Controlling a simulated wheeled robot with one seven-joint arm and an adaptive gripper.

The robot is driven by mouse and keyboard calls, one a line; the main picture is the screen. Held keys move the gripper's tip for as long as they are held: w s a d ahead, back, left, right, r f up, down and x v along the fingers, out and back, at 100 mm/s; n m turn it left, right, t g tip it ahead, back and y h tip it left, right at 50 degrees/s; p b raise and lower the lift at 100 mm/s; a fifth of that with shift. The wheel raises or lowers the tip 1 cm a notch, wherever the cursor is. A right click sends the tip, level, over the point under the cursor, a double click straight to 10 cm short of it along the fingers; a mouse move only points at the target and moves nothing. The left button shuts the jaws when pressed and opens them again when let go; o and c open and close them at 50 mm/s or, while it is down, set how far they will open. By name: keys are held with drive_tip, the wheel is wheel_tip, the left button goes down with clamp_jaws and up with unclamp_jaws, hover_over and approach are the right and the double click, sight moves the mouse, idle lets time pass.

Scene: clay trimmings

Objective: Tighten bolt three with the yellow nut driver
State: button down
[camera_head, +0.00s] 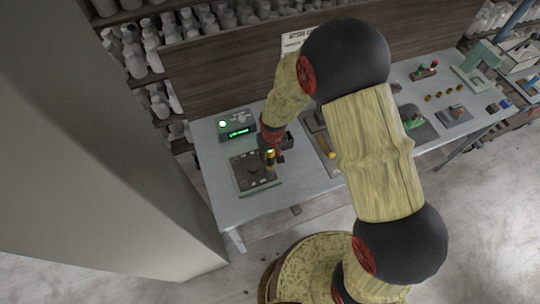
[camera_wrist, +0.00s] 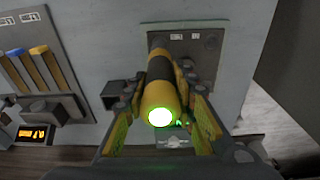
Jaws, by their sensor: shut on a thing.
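My gripper (camera_wrist: 160,86) is shut on the yellow nut driver (camera_wrist: 161,97), which has a dark band around its middle. Its near end glows green in the wrist view. The driver's far end points at a dark grey plate (camera_wrist: 205,42) with small light labels and bolt heads. The driver's tip is hidden, so I cannot tell whether it touches a bolt, or which one. In the head view my gripper (camera_head: 270,154) is over the upper right part of the plate (camera_head: 246,184) on the bench.
A box with a green lit display (camera_head: 238,131) stands behind the plate. A rack with blue and yellow-orange handles (camera_wrist: 38,52) lies at left in the wrist view. The bench (camera_head: 225,208) is clear in front of the plate. A large pale column (camera_head: 110,150) stands to the left.

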drive_tip(key=shift+f+b, duration=1)
drive_tip(key=shift+b, duration=0.2)
idle(2.4)
drive_tip(key=shift+s+d+f, duration=0.1)
drive_tip(key=shift+s+f, duration=0.15)
drive_tip(key=shift+s, duration=0.05)
idle(2.8)
drive_tip(key=shift+r, duration=0.1)
drive_tip(key=shift+w+r+p, duration=0.2)
drive_tip(key=shift+r+p, duration=0.15)
drive_tip(key=shift+r, duration=0.55)
drive_tip(key=shift+w+r+p, duration=0.1)
drive_tip(key=shift+r+p, duration=1.05)
drive_tip(key=shift+r, duration=1.05)
